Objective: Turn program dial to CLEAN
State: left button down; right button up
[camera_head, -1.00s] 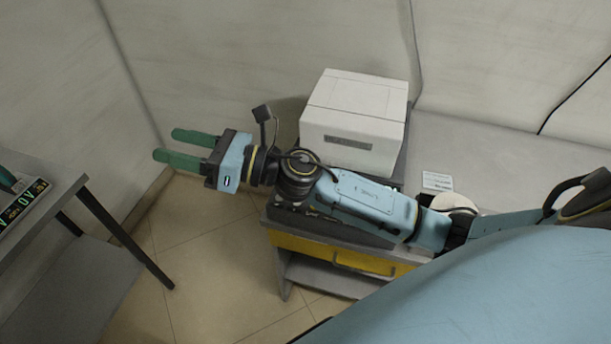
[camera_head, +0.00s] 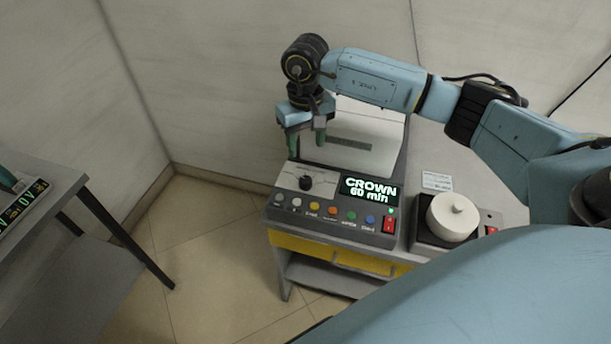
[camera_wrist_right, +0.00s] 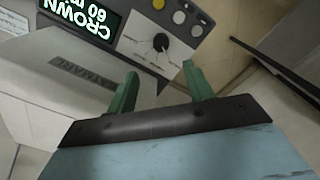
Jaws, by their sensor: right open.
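The program dial (camera_head: 305,183) is a black knob on a light plate at the left of the machine's front panel. It also shows in the right wrist view (camera_wrist_right: 161,41), beyond my fingertips. The display (camera_head: 370,190) beside it reads "CROWN 60 min". My right gripper (camera_head: 306,146) points down above and behind the dial, apart from it. Its two green fingers (camera_wrist_right: 160,82) are spread with nothing between them. The gripper of my left arm does not show clearly.
The white furnace body (camera_head: 365,150) stands behind the panel. Several coloured buttons (camera_head: 315,210) and a red switch (camera_head: 389,225) line the panel's front. A round white lidded pot (camera_head: 452,217) stands at right. A grey table (camera_head: 50,205) is at far left, with open floor between.

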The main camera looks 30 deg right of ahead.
aim_at(306, 179)
notch_tip(306, 179, down, 12)
jog(key=shift+a+f, duration=0.1)
dwell(0.4)
jog(key=c, duration=1)
